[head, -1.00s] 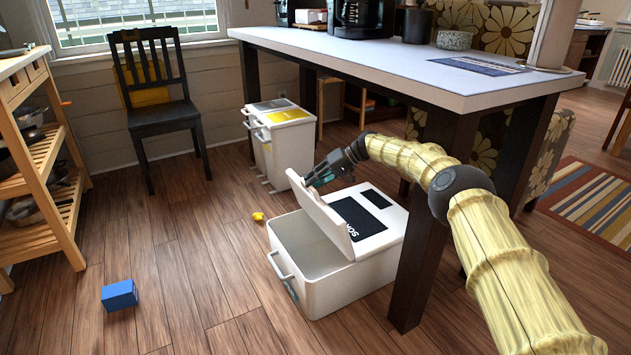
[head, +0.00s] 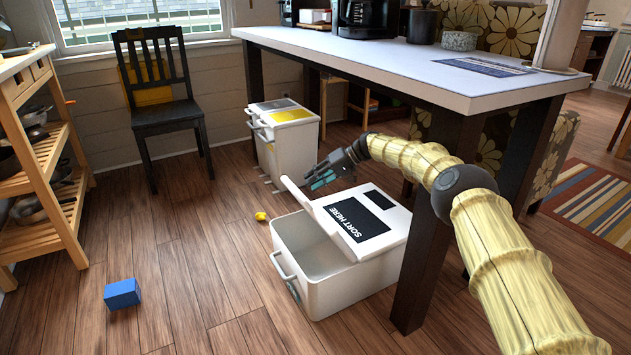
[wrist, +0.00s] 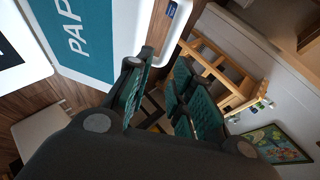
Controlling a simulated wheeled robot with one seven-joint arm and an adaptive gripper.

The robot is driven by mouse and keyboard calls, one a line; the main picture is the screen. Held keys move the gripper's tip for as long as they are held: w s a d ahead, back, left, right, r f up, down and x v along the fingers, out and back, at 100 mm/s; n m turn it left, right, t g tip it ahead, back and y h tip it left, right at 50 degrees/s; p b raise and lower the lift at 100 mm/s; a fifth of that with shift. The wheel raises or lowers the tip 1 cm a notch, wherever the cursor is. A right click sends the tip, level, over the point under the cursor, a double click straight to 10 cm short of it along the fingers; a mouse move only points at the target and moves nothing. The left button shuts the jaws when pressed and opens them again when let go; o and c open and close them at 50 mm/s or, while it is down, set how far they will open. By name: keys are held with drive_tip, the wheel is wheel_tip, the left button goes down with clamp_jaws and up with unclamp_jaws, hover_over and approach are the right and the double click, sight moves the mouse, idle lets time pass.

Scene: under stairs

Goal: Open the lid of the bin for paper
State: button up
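The bin for paper is the white bin (head: 345,292) on the floor; a teal label (wrist: 80,35) reading "PAP" shows in the wrist view. The rear part of the top (head: 392,208) lies flat. My gripper (head: 318,181) is at the flap's upper free end, on its far side. Its teal-padded fingers (wrist: 155,100) are apart with nothing between them. Whether it touches the flap is unclear.
A second white bin (head: 292,150) with yellow and grey on top stands behind. The table (head: 470,88) overhangs the paper bin's right side, its dark leg (head: 425,265) close by. A yellow object (head: 261,216) and a blue block (head: 122,294) lie on the otherwise clear left floor.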

wheel_tip(320, 180, up, 10)
drive_tip(key=shift+d, duration=0.3)
idle(0.4)
